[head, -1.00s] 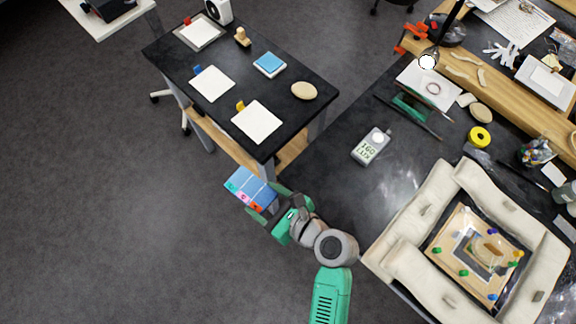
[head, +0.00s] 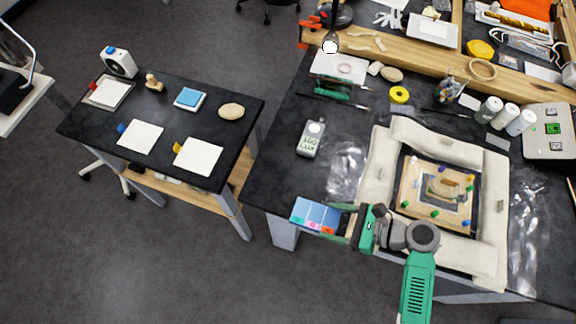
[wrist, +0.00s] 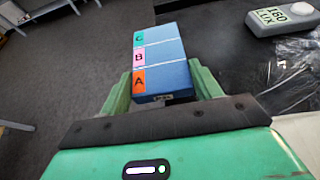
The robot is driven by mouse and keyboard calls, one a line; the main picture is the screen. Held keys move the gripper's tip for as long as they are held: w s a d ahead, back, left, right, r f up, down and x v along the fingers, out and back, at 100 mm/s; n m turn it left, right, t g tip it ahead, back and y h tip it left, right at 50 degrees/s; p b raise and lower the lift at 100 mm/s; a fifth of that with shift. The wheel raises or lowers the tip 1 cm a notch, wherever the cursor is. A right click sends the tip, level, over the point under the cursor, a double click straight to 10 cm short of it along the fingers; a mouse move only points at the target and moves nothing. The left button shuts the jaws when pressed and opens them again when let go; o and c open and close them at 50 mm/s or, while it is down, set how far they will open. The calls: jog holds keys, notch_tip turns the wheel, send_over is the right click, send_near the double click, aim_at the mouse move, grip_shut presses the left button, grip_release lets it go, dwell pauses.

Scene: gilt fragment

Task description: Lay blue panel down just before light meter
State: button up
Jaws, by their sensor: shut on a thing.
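The blue panel (head: 315,213) is a flat blue piece with three sections and coloured tabs lettered A, B and C, which read clearly in the wrist view (wrist: 172,68). My gripper (head: 342,222) is shut on it, with green fingers on both sides of its near end in the wrist view (wrist: 165,88). The panel is over the front edge of the dark bench, partly past it. The light meter (head: 312,138) is a grey-green device with a white dome and a display reading 180 LUX. It lies on the bench beyond the panel, and shows at the upper right in the wrist view (wrist: 282,15).
The dark bench top (head: 275,165) is bare between panel and meter and to the left. A padded cream frame (head: 374,165) around a wooden board stands to the right, near my arm. A separate dark table (head: 100,125) with white cards stands at the left across a gap.

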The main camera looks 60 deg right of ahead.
jog(key=b, duration=0.3)
send_over(305, 181)
jog(key=shift+w+d+f, duration=0.1)
jog(key=shift+w+f, duration=0.05)
jog(key=shift+f, duration=0.6)
jog(key=shift+f+b, duration=0.7)
jog(key=shift+f, duration=1.05)
jog(key=shift+f, duration=0.1)
jog(key=o, duration=1)
jog(key=p+v, duration=0.2)
jog(key=v, duration=1)
